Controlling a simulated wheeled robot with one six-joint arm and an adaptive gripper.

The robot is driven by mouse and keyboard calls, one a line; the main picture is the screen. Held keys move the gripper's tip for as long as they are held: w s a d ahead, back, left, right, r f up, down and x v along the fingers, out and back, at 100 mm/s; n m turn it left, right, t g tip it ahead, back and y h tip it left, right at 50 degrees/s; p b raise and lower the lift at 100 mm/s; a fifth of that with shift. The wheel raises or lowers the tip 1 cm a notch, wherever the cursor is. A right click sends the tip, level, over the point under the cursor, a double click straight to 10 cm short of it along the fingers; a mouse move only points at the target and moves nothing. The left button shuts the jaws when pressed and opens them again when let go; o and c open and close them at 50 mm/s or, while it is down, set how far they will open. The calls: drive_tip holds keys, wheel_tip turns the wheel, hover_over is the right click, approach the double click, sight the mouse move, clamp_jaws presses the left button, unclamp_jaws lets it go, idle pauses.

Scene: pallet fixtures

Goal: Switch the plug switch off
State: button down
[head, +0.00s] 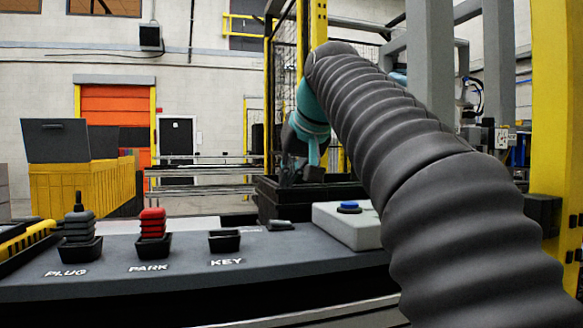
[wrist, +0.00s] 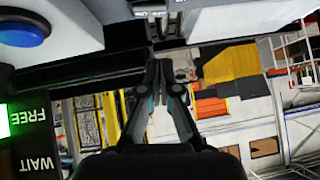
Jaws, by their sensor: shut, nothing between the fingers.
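The plug switch (head: 78,229) is a dark ribbed lever standing upright in a black socket above the PLUG label, at the left of the grey console (head: 180,262) in the head view. My gripper (head: 286,178) is beyond the console's back edge, to the right of the plug switch and well apart from it. In the wrist view my gripper (wrist: 157,68) has its fingers together with nothing between them. The plug switch cannot be made out in the wrist view.
A red ribbed PARK switch (head: 152,224) and an empty-looking KEY socket (head: 224,241) stand right of the plug switch. A pale box with a blue button (head: 349,206) sits farther right; the button also shows in the wrist view (wrist: 24,25). A dark bin lies near my gripper.

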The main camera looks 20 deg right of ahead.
sight(280, 223)
drive_tip(key=x, duration=0.5)
drive_tip(key=shift+f, duration=0.15)
drive_tip(key=shift+s+a+f+b, duration=0.1)
drive_tip(key=shift+f+b, duration=0.1)
drive_tip(key=shift+f, duration=0.45)
drive_tip(key=shift+w+a+f+b, duration=0.1)
drive_tip(key=shift+f+b, duration=0.15)
drive_tip(key=shift+f, duration=0.35)
drive_tip(key=shift+s+a+f+b, duration=0.1)
drive_tip(key=shift+f+b, duration=0.1)
drive_tip(key=shift+f, duration=0.45)
